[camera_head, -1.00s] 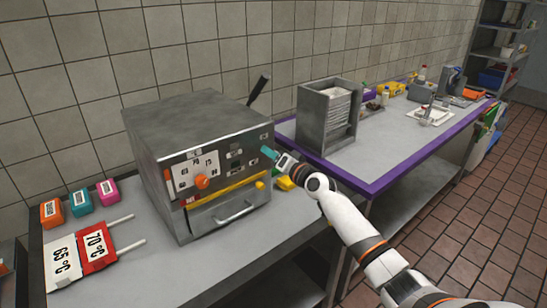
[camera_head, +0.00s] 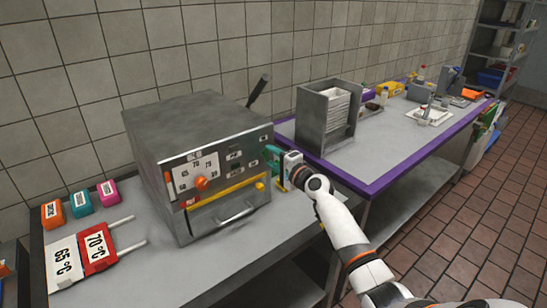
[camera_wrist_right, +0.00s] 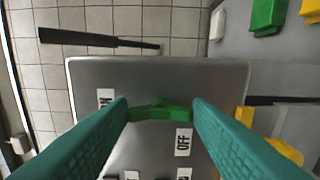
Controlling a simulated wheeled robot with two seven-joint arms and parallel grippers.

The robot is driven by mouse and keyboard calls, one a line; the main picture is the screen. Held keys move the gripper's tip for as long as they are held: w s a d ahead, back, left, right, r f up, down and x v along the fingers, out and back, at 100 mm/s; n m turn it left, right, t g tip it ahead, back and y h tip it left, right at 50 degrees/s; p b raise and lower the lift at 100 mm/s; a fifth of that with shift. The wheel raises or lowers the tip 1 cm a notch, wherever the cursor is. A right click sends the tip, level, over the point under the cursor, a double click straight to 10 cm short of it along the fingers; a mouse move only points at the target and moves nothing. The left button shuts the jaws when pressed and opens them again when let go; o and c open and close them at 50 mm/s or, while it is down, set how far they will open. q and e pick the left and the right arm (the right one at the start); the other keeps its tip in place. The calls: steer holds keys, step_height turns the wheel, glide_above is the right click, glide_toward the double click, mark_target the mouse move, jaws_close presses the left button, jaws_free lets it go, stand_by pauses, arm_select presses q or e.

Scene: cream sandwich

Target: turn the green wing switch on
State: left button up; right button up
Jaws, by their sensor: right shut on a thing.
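The green wing switch (camera_wrist_right: 160,112) spans the space between the two teal fingers of my right gripper in the right wrist view. The fingers press on its two ends. An ON label (camera_wrist_right: 105,97) is by the left finger and an OFF label (camera_wrist_right: 183,142) lies right of the switch's middle. The switch is on the grey metal machine (camera_head: 190,125), whose panel also shows in the wrist view. In the head view my right gripper (camera_head: 273,158) is at the right end of the machine's front panel, and it hides the switch there. My left gripper is not in view.
An orange knob (camera_head: 201,183) and a yellow strip (camera_head: 228,190) are on the machine front, above a drawer handle (camera_head: 236,216). A grey rack (camera_head: 325,120) stands behind my gripper. Red (camera_head: 97,247) and white (camera_head: 64,262) temperature paddles lie left of the machine.

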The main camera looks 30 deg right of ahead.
steer(key=shift+m, duration=0.3)
steer(key=o, duration=1)
steer(key=shift+s, duration=0.1)
steer(key=s, duration=0.8)
steer(key=s+d+b, duration=0.1)
steer(key=s, duration=0.2)
steer(key=shift+s, duration=0.4)
